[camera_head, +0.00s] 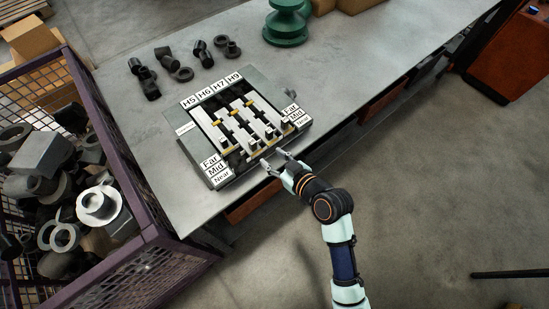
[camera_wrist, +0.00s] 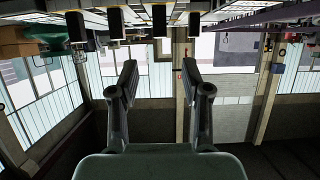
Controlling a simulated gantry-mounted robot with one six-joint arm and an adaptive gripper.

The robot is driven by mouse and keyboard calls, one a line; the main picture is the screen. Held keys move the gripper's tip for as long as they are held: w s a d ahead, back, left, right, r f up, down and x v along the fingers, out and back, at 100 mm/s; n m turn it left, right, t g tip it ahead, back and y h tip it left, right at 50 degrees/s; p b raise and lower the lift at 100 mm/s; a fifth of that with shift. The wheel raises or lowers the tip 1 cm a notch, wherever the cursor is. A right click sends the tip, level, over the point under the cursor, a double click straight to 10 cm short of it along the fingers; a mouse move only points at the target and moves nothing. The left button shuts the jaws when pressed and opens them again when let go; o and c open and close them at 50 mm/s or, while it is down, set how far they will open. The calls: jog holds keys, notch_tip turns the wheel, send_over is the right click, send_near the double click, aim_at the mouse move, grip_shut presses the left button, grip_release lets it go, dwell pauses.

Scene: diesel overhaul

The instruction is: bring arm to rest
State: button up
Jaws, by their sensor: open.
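My gripper (camera_head: 276,162) is open and empty. It is at the near edge of the fixture board, close to the ends of the sliders; I cannot tell whether it touches one. The board (camera_head: 262,87) lies on the grey table and carries labels H5, H6, H7, H9 at its far side and Far, Mid, Near on both sides. Several sliders (camera_head: 233,121) run across it. In the wrist view my open fingers (camera_wrist: 158,88) have nothing between them, and several dark slider ends (camera_wrist: 159,20) hang along the top of the picture.
The grey table (camera_head: 150,180) has dark metal parts (camera_head: 183,74) and a green spool-like part (camera_head: 286,24) on it. A purple mesh crate (camera_head: 153,233) full of metal parts stands at the left. Open floor (camera_head: 440,190) lies at the right.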

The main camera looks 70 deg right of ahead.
dwell(0.5)
jog(key=w+a+r+n+y, duration=0.2)
jog(key=w+a+r, duration=0.25)
jog(key=a, duration=0.35)
jog(key=w+a+r+n+y, duration=0.2)
jog(key=w+a+r, duration=0.1)
jog(key=w+a, duration=0.3)
jog(key=a+r+n+y, duration=0.1)
jog(key=a+r, duration=0.3)
jog(key=a, duration=0.6)
jog(key=a+r+n+y, duration=0.1)
jog(key=a+r, duration=0.3)
jog(key=a, duration=0.6)
notch_tip(320, 180, up, 19)
jog(key=p, duration=1.9)
jog(key=shift+s+d+f+m+t, duration=0.15)
jog(key=shift+s+d+m+t, duration=0.15)
jog(key=shift+s+d, duration=0.15)
